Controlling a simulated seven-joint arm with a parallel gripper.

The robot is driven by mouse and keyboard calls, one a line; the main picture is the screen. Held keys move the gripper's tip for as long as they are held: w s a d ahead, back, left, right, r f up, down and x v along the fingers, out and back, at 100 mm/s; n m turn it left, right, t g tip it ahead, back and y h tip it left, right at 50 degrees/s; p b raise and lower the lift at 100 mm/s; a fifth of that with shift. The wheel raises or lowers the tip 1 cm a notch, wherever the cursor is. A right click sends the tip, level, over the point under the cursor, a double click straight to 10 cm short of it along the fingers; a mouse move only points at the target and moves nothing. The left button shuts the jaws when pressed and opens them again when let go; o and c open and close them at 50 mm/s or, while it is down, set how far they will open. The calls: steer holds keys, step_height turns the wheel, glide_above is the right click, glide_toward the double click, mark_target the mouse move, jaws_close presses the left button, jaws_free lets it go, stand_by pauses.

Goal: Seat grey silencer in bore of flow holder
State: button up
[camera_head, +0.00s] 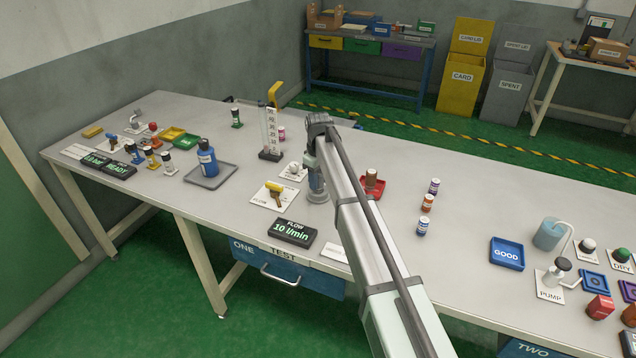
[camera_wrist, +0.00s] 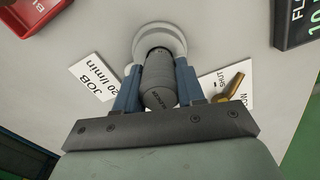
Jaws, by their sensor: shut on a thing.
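In the wrist view my gripper (camera_wrist: 158,72) has its two blue fingers on either side of the grey silencer (camera_wrist: 160,92), shut on it. The silencer's far end overlaps the pale round flow holder (camera_wrist: 172,32). The silencer hides most of the bore, so I cannot tell whether its end is inside or just above. In the head view the flow holder (camera_head: 318,196) stands on the bench under my gripper (camera_head: 314,176). My arm hides the silencer there.
A yellow-handled valve (camera_head: 276,198) and the FLOW display (camera_head: 293,232), reading 10 l/min, stand left of the holder. A red tray (camera_head: 380,189) with a brown-topped part is to the right.

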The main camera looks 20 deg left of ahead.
steer(key=shift+f, duration=0.7)
steer(key=shift+f, duration=0.15)
steer(key=o, duration=1.1)
steer(key=shift+c, duration=0.2)
step_height(320, 180, up, 12)
steer(key=shift+r, duration=0.2)
